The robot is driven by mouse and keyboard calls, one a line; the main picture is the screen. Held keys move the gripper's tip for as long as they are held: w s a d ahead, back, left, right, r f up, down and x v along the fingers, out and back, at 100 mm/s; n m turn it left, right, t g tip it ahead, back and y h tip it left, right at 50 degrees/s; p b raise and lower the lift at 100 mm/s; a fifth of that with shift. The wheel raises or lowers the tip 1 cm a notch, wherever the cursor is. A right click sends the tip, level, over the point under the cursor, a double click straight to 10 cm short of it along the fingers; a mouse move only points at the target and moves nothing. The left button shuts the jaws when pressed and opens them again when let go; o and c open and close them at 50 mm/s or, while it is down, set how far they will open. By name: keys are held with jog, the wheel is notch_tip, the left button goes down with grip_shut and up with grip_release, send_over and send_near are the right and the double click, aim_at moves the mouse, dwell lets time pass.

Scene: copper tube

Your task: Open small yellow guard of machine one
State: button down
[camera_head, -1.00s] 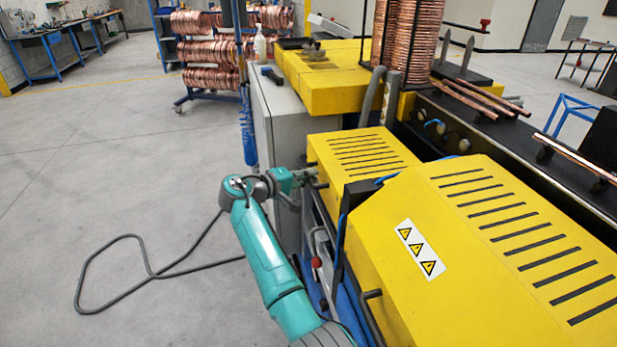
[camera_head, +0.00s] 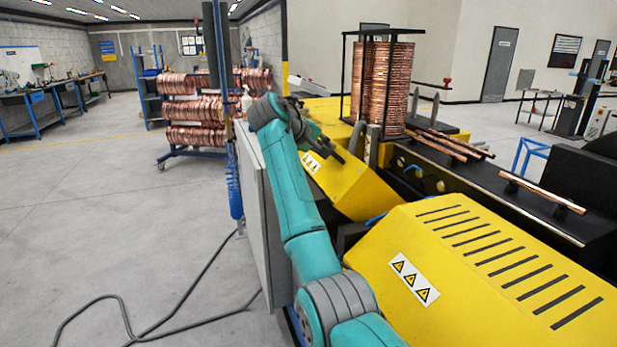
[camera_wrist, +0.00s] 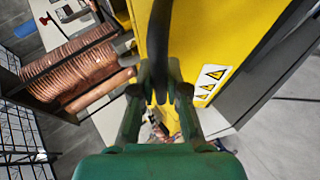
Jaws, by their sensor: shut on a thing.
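The small yellow guard (camera_head: 350,188) of the machine is tilted up, its warning-sign face turned upward, in the middle of the head view. In the wrist view the guard (camera_wrist: 220,35) fills the upper middle, with its warning triangles at right. In the wrist view my gripper (camera_wrist: 160,92) is shut on a dark bar-like handle (camera_wrist: 160,45) of the guard.
The larger yellow guard (camera_head: 490,250) is down, close at the right front. A copper coil (camera_head: 385,85) stands behind the small guard. A grey cabinet (camera_head: 255,215) stands left of my arm. Copper tubes (camera_head: 455,143) lie on the black bench. The floor at left is free except for a cable.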

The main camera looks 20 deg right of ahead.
jog(key=d+r+y, duration=0.1)
jog(key=d+r, duration=0.5)
jog(key=d, duration=0.4)
jog(key=d+r+y, duration=0.2)
jog(key=d+r, duration=0.4)
jog(key=d, duration=0.5)
jog(key=shift+m, duration=0.4)
jog(key=c, duration=1.2)
grip_release()
jog(key=shift+a, duration=0.1)
jog(key=v, duration=1.1)
jog(key=shift+a+r, duration=0.2)
jog(key=shift+r, duration=0.2)
